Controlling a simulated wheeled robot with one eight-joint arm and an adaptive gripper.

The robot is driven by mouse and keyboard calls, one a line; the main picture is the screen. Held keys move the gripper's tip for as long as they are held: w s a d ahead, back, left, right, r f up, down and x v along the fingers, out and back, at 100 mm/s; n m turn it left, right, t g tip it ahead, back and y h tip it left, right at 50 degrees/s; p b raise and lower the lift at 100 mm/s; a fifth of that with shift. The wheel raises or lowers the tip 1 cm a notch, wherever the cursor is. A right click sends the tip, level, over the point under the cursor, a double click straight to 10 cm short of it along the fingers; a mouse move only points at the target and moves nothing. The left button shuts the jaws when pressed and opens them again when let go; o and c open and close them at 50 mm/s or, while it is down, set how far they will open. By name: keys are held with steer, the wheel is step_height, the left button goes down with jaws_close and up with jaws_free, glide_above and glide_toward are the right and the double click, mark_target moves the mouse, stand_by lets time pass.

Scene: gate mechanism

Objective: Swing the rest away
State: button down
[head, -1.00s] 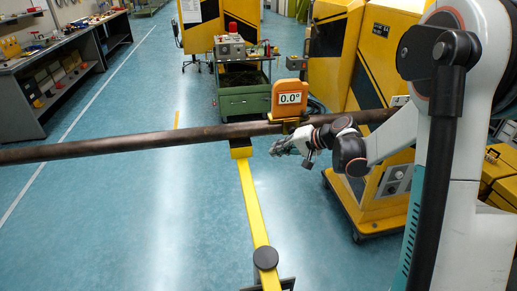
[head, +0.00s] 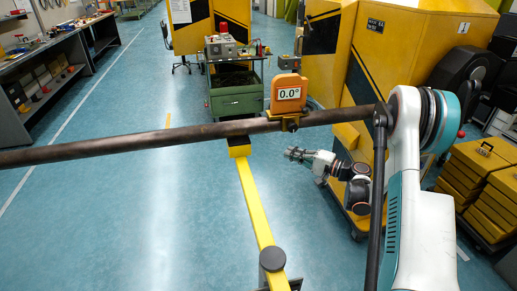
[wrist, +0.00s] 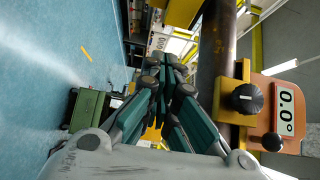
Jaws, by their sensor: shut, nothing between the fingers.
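The yellow rest (head: 252,200) is a long flat bar running from a round dark pivot knob (head: 272,258) up to a block with a dark pad (head: 238,146) at the dark pipe. The pipe (head: 120,145) lies across the head view; whether the pad touches it is not clear. My gripper (head: 290,153) is right of the rest's block and below the pipe in the picture, apart from the bar. In the wrist view its fingers (wrist: 165,65) are together and empty, beside the pipe (wrist: 213,55). The rest is not clearly seen there.
An orange angle gauge (head: 287,93) reading 0.0° is clamped on the pipe; it also shows in the wrist view (wrist: 285,112) with its black clamp knob (wrist: 247,98). A yellow machine (head: 400,60) stands at right, a green cart (head: 237,95) behind. Floor left of the rest is clear.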

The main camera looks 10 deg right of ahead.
stand_by(0.3)
steer(key=s+a+b+x, duration=0.2)
steer(key=b+x, duration=0.2)
steer(key=x, duration=0.8)
steer(key=shift+w+a+b, duration=0.25)
steer(key=shift+a+b, duration=0.05)
